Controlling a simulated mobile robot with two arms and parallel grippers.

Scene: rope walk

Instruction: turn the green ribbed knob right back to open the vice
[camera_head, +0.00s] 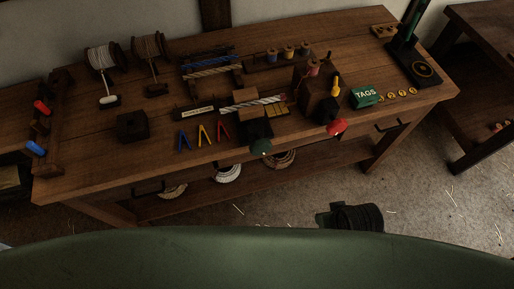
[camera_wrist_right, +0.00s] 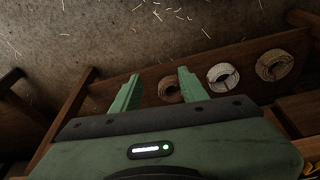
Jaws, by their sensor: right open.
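The green knob (camera_head: 261,147) sits low on the front of a small black vice (camera_head: 256,129) at the bench's front edge. Its ribs are too small to make out. A pale rope (camera_head: 265,103) with coloured ends lies across the top of the vice; how tightly the jaws hold it cannot be told. My right gripper (camera_wrist_right: 159,72) is open and empty in the right wrist view, its two green fingers apart in front of the bench's lower shelf. The knob does not show in that view. My left gripper is not in view.
A red knob (camera_head: 337,127) is on a black fixture right of the vice. Blue, yellow and red clips (camera_head: 203,134) lie to its left, a green TAGS box (camera_head: 365,97) to its right. Rope coils (camera_wrist_right: 223,77) sit on the lower shelf. The floor in front is mostly clear.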

